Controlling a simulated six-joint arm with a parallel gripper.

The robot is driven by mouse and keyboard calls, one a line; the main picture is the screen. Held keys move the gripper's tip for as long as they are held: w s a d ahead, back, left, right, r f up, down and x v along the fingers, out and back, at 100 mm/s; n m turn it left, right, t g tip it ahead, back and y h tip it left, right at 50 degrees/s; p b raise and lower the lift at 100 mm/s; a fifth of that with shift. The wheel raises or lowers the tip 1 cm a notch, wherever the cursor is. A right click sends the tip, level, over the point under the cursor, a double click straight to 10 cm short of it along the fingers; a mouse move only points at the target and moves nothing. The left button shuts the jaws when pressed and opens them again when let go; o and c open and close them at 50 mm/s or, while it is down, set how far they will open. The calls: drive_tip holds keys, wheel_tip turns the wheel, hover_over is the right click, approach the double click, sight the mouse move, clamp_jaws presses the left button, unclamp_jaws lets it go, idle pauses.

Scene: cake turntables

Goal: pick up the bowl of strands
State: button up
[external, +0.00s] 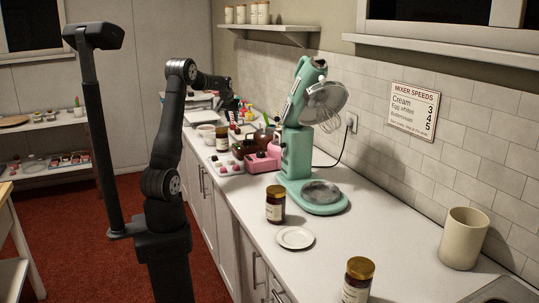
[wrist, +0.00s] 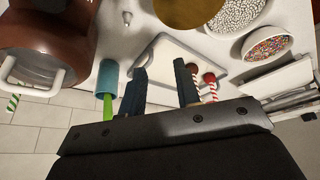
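The bowl of strands (wrist: 266,46) is a white bowl filled with multicoloured bits, at the upper right of the wrist view. My gripper (wrist: 160,72) is open, its two dark fingers apart over a white board (wrist: 170,55), with nothing held between them. The bowl lies to the right of the fingers and apart from them. In the external view my gripper (external: 231,103) is over the far part of the counter, and I cannot pick out the bowl of strands there.
A bowl of silvery pearls (wrist: 236,14) adjoins the strands bowl. Red-and-white striped sticks (wrist: 211,84) lie close to the right finger. A blue cup (wrist: 108,78) stands left of the fingers. The mint mixer (external: 297,150) and jar (external: 275,205) stand on the nearer counter.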

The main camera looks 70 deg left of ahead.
drive_tip(key=s+a+r+n+g+y, duration=0.1)
drive_tip(key=s+a+n, duration=0.55)
drive_tip(key=a, duration=0.35)
drive_tip(key=s+a+r+n+g, duration=0.1)
drive_tip(key=s+a+r+n, duration=0.1)
drive_tip(key=s+a+n, duration=0.45)
drive_tip(key=shift+m, duration=0.9)
drive_tip(key=a+x, duration=0.1)
drive_tip(key=x, duration=0.5)
drive_tip(key=a+x, duration=0.1)
drive_tip(key=x, duration=0.5)
drive_tip(key=s+r+x, duration=0.1)
drive_tip(key=x, duration=0.4)
drive_tip(key=shift+a+f, duration=0.35)
drive_tip(key=shift+a, duration=0.2)
drive_tip(key=shift+c, duration=0.4)
drive_tip(key=shift+y, duration=0.3)
clamp_jaws()
